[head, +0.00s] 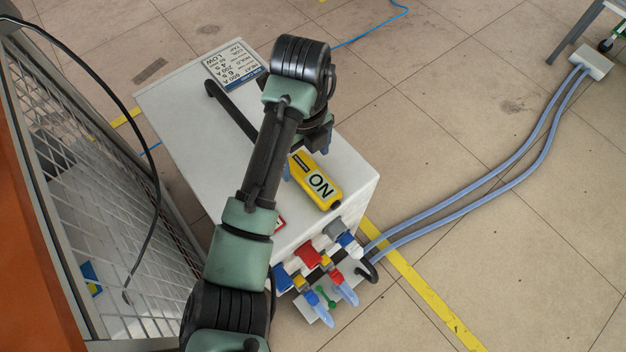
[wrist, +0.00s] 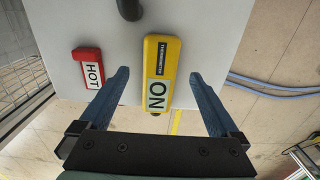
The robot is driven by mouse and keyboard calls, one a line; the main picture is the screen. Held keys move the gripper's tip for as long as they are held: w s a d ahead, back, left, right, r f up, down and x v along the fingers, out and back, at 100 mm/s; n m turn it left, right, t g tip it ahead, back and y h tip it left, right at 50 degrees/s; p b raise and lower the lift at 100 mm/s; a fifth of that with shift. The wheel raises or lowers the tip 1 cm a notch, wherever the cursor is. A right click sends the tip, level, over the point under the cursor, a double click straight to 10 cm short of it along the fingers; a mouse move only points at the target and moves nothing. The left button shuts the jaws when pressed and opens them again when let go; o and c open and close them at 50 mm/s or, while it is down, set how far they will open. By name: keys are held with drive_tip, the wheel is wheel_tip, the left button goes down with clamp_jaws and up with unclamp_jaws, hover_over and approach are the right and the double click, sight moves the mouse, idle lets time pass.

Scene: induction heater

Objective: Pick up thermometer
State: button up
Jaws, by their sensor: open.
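The thermometer (head: 318,183) is a yellow block with a white "ON" label, lying on the white cabinet top near its front right edge. In the wrist view the thermometer (wrist: 160,70) lies upright in the picture, between the lines of my two fingers. My gripper (wrist: 164,95) is open, with one blue finger on each side of the thermometer's lower part and a gap on both sides. I cannot tell the height of the fingertips over the top. In the head view my arm covers most of the gripper.
A red "HOT" block (wrist: 88,68) lies left of the thermometer. A dark handle (head: 232,110) and a label plate (head: 236,64) are on the white cabinet (head: 180,110). Hoses (head: 480,190) run right across the floor. A mesh fence (head: 90,190) stands at left.

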sight(306, 168)
wheel_tip(306, 168, down, 4)
drive_tip(key=b, duration=0.3)
drive_tip(key=shift+r, duration=0.15)
drive_tip(key=shift+r, duration=0.1)
drive_tip(key=shift+c, duration=0.3)
clamp_jaws()
drive_tip(key=shift+r, duration=0.1)
